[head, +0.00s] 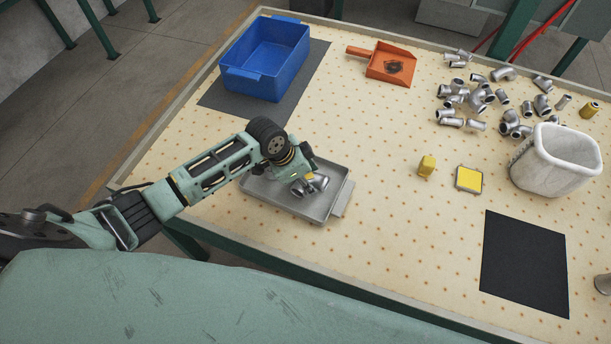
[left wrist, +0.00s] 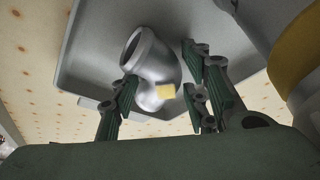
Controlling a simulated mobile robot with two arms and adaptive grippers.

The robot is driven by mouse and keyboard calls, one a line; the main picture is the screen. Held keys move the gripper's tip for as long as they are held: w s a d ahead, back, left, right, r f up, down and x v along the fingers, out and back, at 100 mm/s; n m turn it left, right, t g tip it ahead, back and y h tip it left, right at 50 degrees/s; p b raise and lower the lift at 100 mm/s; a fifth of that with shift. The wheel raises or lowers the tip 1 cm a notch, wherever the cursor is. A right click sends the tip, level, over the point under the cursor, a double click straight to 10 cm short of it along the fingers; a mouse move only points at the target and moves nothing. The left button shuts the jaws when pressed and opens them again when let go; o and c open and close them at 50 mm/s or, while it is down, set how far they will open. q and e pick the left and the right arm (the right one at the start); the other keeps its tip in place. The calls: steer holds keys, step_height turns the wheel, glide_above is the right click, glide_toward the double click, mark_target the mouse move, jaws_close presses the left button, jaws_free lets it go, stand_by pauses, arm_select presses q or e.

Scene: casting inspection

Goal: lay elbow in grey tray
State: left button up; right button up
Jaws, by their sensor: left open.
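The grey tray (head: 333,208) lies near the table's front edge, with my left gripper (head: 303,181) low over it. A shiny metal elbow (head: 319,182) is at the tray, just under the gripper and partly hidden by it. In the left wrist view, the elbow (left wrist: 152,58) shows against the grey tray (left wrist: 90,60), with a small yellow mark on it. The open green fingers of my left gripper (left wrist: 163,100) stand on either side of the elbow. I cannot tell whether they touch it. My right gripper is out of view.
A blue bin (head: 270,60) stands on a dark mat behind the tray. A black mat (head: 525,262) is bare.

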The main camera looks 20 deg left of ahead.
arm_select(q)
steer(key=b+v, duration=0.1)
steer(key=v, duration=1.1)
